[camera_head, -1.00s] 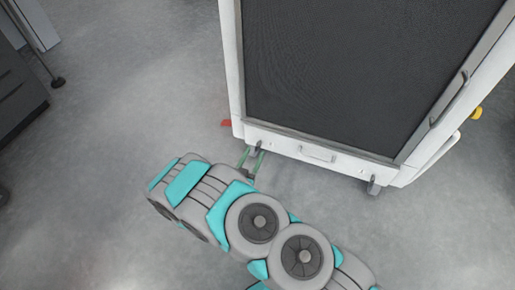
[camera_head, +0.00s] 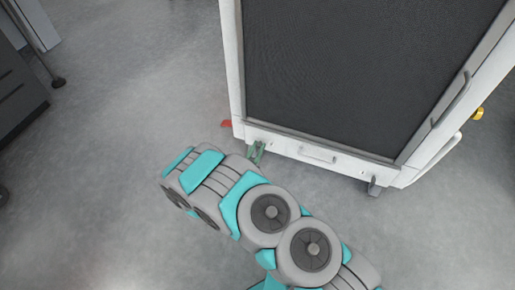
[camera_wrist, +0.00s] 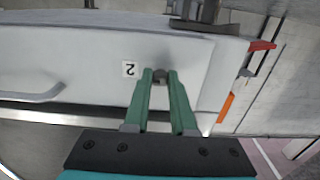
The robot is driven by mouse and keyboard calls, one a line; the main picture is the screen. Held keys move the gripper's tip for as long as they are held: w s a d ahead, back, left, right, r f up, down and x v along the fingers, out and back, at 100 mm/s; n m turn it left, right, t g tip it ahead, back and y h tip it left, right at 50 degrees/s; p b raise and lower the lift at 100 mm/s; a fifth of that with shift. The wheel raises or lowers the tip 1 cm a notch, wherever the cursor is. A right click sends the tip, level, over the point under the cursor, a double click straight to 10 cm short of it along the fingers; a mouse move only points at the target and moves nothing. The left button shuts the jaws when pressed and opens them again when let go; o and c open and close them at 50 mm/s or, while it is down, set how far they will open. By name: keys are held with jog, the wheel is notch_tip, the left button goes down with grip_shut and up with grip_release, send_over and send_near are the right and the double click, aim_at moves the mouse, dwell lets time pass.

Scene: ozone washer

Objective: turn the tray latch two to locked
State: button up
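The tray latch two is a small dark knob (camera_wrist: 160,76) on the pale front panel (camera_wrist: 85,72), beside a white label with an upside-down 2 (camera_wrist: 130,69) in the wrist view. My gripper (camera_wrist: 160,74) has green fingers, one on each side of the knob. The fingertips are close together and appear shut on it, covering its sides. In the head view my gripper (camera_head: 257,150) is at the left end of the low front panel (camera_head: 290,149) and hides the latch. The knob's exact turn angle is hard to tell.
A handle (camera_head: 318,154) sits mid-panel, with a small dark fitting (camera_head: 363,174) further right. The dark mesh door (camera_head: 360,75) rises above. A red part (camera_head: 226,124) juts out at the lower left corner. A dark foot (camera_head: 374,187) stands at the right.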

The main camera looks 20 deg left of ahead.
grip_shut()
jog(key=shift+n, duration=0.3)
jog(key=n+p, duration=0.2)
jog(key=shift+r+n, duration=0.1)
jog(key=shift+n, duration=0.3)
jog(key=n+p, duration=0.1)
jog(key=n, duration=0.3)
jog(key=n+p, duration=0.1)
jog(key=n, duration=0.9)
jog(key=shift+n, duration=0.4)
